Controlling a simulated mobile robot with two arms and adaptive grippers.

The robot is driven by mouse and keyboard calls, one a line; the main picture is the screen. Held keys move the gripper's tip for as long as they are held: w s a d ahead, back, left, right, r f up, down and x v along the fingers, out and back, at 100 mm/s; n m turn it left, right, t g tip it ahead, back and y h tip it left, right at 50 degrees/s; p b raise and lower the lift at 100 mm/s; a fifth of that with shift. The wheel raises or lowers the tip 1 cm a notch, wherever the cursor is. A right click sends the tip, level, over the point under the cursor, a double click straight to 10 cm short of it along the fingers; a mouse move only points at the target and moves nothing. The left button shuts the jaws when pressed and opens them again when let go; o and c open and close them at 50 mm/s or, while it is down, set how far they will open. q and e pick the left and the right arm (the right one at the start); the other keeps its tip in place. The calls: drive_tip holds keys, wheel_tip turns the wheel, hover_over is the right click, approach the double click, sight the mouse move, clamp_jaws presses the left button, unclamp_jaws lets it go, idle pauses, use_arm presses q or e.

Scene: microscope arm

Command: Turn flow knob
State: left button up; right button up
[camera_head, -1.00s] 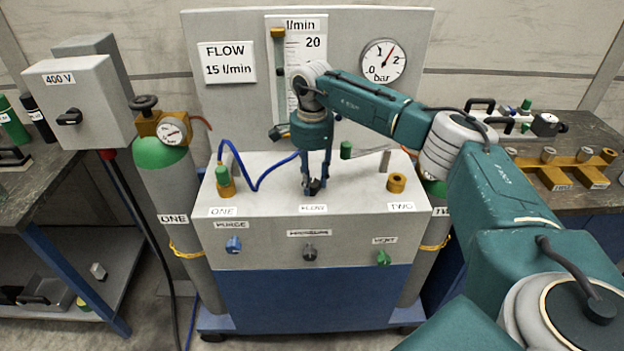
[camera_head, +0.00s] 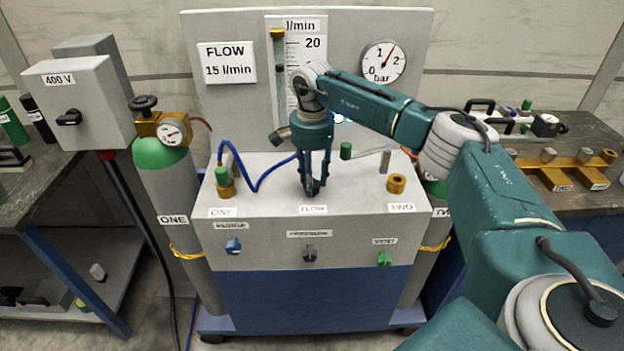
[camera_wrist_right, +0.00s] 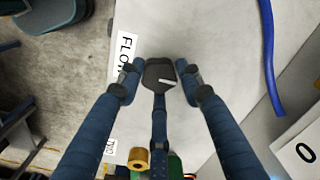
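The flow knob (camera_wrist_right: 158,74) is dark with a white pointer mark. It sits on the bench top of the grey gas panel, behind the FLOW label (camera_head: 313,209). My right gripper (camera_head: 313,188) points straight down over it. In the right wrist view, my right gripper's (camera_wrist_right: 159,76) blue fingers close in around the knob from both sides and from below, with the tips at its edges. In the head view the fingers largely hide the knob. My left gripper is not in view. The flow tube (camera_head: 278,80) and the FLOW 15 l/min sign (camera_head: 227,62) stand behind.
A blue hose (camera_head: 256,186) runs left of the gripper from a green-topped fitting (camera_head: 222,178). A brass fitting (camera_head: 396,183) stands to the right. Purge (camera_head: 233,245), pressure (camera_head: 309,253) and vent (camera_head: 384,258) knobs are on the front face. A pressure gauge (camera_head: 383,61) is behind.

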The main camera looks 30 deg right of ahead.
drive_tip(key=shift+o, duration=1.4)
drive_tip(key=shift+r, duration=0.15)
wheel_tip(320, 180, up, 12)
drive_tip(key=shift+f, duration=0.2)
